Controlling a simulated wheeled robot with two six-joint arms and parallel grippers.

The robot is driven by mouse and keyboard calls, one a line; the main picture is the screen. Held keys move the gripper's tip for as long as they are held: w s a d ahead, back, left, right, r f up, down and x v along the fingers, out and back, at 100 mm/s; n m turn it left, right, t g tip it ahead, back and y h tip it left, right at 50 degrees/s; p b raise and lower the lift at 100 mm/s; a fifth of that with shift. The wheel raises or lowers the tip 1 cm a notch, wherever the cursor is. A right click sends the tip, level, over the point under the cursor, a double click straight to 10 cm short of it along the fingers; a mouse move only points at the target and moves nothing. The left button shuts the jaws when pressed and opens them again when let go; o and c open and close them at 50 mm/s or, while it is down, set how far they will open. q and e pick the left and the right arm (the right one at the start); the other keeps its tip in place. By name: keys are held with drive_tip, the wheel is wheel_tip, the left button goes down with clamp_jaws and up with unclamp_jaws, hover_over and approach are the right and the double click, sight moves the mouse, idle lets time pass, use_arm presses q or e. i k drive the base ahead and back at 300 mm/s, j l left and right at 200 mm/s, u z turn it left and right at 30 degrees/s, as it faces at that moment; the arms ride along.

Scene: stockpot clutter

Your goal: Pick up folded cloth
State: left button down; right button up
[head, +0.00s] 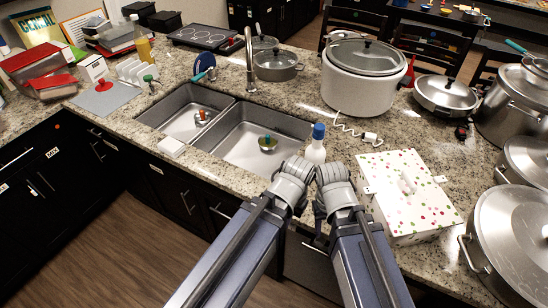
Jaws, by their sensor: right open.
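My left gripper's fingers are hidden behind the left wrist. I see nothing held.
A double sink (262,137) lies between my arms and the red item. A white bottle (316,145) stands just beyond my wrists. A dotted box (412,205) is close on the right. A rice cooker (360,85) and several pots crowd the back and right.

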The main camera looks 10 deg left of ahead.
sight(169, 146)
drive_tip(key=u, duration=1.3)
